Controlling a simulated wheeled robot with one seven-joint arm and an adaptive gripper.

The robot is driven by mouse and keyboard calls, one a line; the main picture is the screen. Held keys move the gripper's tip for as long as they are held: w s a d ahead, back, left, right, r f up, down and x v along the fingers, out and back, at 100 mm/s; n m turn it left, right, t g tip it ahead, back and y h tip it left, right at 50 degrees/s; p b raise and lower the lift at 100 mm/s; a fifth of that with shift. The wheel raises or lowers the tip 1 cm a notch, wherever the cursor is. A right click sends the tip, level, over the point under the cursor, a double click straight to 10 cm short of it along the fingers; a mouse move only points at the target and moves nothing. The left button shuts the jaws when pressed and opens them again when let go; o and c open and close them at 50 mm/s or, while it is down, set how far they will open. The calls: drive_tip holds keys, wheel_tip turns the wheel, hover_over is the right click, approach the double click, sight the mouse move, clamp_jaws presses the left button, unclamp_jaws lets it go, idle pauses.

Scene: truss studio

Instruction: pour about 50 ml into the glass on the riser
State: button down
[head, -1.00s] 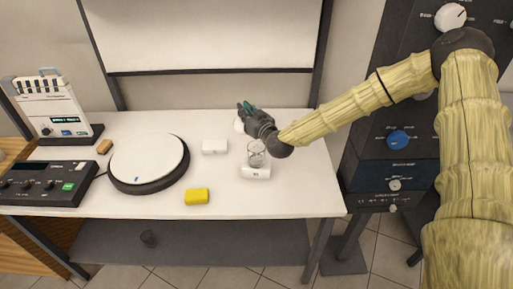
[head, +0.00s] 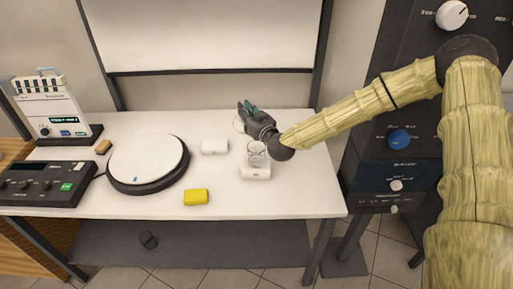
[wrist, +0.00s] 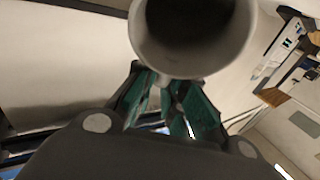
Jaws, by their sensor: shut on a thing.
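A clear glass (head: 257,148) stands upright on the small white riser (head: 256,173) at the right part of the table. My gripper (head: 246,110) is just behind and left of the glass, above the table. It is shut on a pale vessel, which in the head view is mostly hidden, with only a faint pale edge showing. In the wrist view the pale vessel (wrist: 140,35) shows its round rim and dark inside, with the teal fingers (wrist: 172,100) around its lower side. I cannot tell its fill level, and no stream is visible.
A second white block (head: 215,147) lies left of the glass, and a yellow block (head: 196,197) lies near the front edge. A round white-topped disc (head: 148,160) and a control box (head: 45,184) fill the left.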

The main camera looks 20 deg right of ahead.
drive_tip(key=shift+r, duration=0.25)
drive_tip(key=shift+w+r+g+p, duration=0.2)
drive_tip(key=shift+g+p, duration=0.1)
drive_tip(key=shift+p, duration=0.6)
drive_tip(key=w+g+p, duration=0.1)
drive_tip(key=p, duration=0.1)
drive_tip(key=f+g+p, duration=0.1)
drive_tip(key=p, duration=0.2)
drive_tip(key=shift+w+a+f+h, duration=0.1)
drive_tip(key=shift+w+a+h, duration=0.15)
drive_tip(key=shift+w+h, duration=0.1)
drive_tip(key=shift+w+f+g+p, duration=0.3)
drive_tip(key=shift+f+g+p, duration=0.15)
drive_tip(key=shift+f+g, duration=0.4)
drive_tip(key=shift+w+p, duration=0.1)
drive_tip(key=shift+p, duration=0.3)
drive_tip(key=shift+w+a+f+g+h+p, duration=0.2)
drive_tip(key=shift+w+f+g+h+p, duration=0.15)
drive_tip(key=shift+w+f+g+p, duration=0.5)
drive_tip(key=shift+f, duration=0.1)
drive_tip(key=shift+p, duration=0.35)
